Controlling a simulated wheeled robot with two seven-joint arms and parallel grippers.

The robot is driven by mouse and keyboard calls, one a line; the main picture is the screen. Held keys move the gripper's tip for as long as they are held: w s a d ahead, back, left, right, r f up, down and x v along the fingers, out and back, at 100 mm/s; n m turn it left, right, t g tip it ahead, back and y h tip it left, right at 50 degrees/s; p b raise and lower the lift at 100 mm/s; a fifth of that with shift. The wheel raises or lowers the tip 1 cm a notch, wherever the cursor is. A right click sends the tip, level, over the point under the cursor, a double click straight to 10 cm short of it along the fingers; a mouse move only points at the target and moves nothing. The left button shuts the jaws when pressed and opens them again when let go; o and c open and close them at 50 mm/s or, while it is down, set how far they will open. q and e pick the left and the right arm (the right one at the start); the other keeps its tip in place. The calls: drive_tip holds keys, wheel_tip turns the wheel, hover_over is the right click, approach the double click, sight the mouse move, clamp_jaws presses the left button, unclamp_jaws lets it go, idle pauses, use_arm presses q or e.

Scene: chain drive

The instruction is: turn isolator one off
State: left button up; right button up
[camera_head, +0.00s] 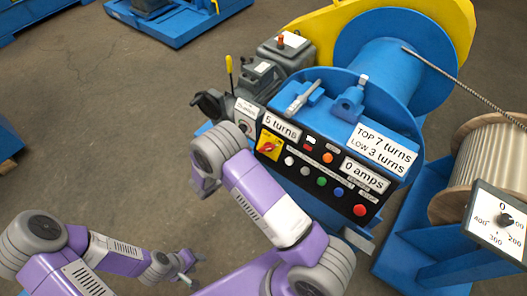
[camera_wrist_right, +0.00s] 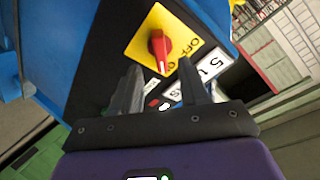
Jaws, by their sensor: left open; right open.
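A red rotary knob (camera_wrist_right: 160,45) sits on a yellow plate (camera_wrist_right: 138,48) with partly readable lettering, including "OFF", to its right in the right wrist view. In the head view the yellow plate (camera_head: 264,152) with its red knob is at the left end of the black panel; I cannot read its lettering there. My right gripper (camera_wrist_right: 160,72) is open, its two fingers pointing toward the knob's lower end; contact cannot be told. In the head view my right arm hides its fingers. My left gripper (camera_head: 186,270) is open and empty, low at the left, far from the panel.
The black panel (camera_head: 338,190) also carries several buttons and lamps, including a red button (camera_head: 360,210), and a "0 amps" label (camera_head: 365,173). A blue drum (camera_head: 385,68) stands behind. A dial (camera_head: 500,222) is at the right. Bare floor (camera_head: 110,110) lies at the left.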

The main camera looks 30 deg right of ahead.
sight(265, 150)
drive_tip(key=shift+m+g+h, duration=0.3)
drive_tip(key=shift+m+g, duration=0.1)
drive_tip(key=x, duration=0.2)
drive_tip(key=b+x, duration=0.1)
drive_tip(key=x, duration=0.4)
drive_tip(key=shift+s+d+r+b, duration=0.1)
drive_tip(key=shift+d+r+b, duration=0.05)
drive_tip(key=shift+r+b, duration=0.15)
drive_tip(key=shift+c, duration=0.3)
clamp_jaws()
